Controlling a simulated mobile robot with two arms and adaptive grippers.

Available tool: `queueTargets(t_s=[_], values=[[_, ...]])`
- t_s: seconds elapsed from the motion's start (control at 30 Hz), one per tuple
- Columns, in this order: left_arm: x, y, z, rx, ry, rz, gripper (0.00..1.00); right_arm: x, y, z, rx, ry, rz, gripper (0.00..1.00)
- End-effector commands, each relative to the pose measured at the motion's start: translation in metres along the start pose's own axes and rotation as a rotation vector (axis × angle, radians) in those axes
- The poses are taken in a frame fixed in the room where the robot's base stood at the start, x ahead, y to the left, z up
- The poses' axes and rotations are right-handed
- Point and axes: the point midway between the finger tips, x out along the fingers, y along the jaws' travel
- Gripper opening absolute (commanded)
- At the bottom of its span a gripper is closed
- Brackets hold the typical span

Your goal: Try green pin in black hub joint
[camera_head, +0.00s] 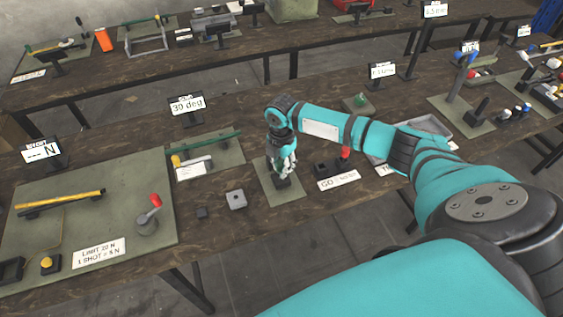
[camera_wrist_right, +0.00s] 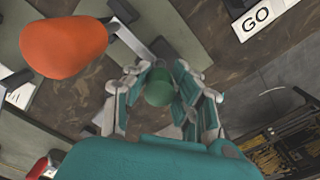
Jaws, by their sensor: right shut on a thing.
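My right gripper (camera_head: 284,167) points down over a small green mat (camera_head: 283,198) in the middle of the near table. In the wrist view its fingers (camera_wrist_right: 160,95) are shut around a round green piece, which looks like the top of the green pin (camera_wrist_right: 159,88). A black block (camera_head: 281,182), probably the black hub joint, sits on the mat just under the fingertips. The fingers hide much of it, and I cannot tell whether the pin is inside it or above it. My left gripper is not in view.
A GO sign (camera_head: 338,181) and a red-knobbed black fixture (camera_head: 345,153) stand close on the right. A grey square block (camera_head: 236,200) and small dark block (camera_head: 202,213) lie on the left. A large orange-red knob (camera_wrist_right: 65,45) is near the wrist camera.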

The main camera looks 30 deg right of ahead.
Motion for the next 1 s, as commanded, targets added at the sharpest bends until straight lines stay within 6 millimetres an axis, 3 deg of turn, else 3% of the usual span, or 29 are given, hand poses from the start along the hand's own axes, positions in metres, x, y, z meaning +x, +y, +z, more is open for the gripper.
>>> queueTargets(t_s=[1.0], values=[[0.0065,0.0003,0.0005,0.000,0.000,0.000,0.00,0.0113,0.0000,-0.0002,0.000,0.000,0.000,0.00]])
